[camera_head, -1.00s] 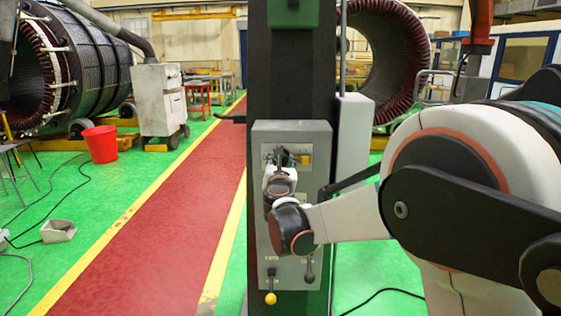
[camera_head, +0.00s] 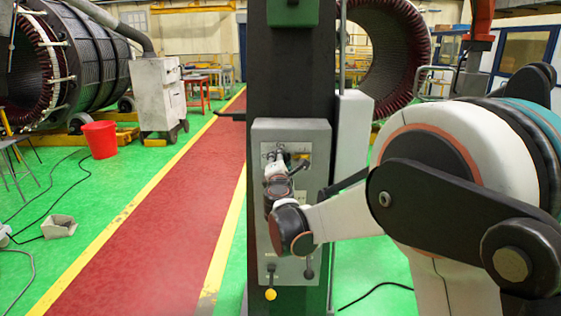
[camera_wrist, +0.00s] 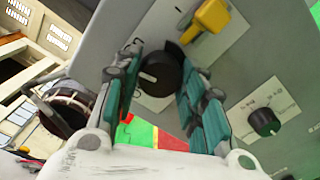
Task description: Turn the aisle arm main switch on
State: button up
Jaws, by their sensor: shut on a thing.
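A grey control panel (camera_head: 316,195) is mounted on a dark column; it also fills much of the wrist view (camera_wrist: 240,70). My gripper (camera_wrist: 162,66) has its two teal-padded fingers on either side of a black rotary knob (camera_wrist: 158,74) and is shut on it. A white pointer mark shows on the knob. In the head view my gripper (camera_head: 278,157) reaches the upper part of the panel, and my wrist hides the knob there. I cannot read the labels around the knob.
A yellow handle (camera_wrist: 212,15) sits close beside my gripper on the panel. A second black knob (camera_wrist: 264,122) is farther right. Levers hang below, one with a yellow ball (camera_head: 270,295). The red aisle (camera_head: 165,215) on the left is clear.

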jog(key=shift+m, duration=1.2)
jog(key=shift+f, duration=0.1)
jog(key=o, duration=1.1)
jog(key=shift+c, duration=0.2)
jog(key=s, duration=1.2)
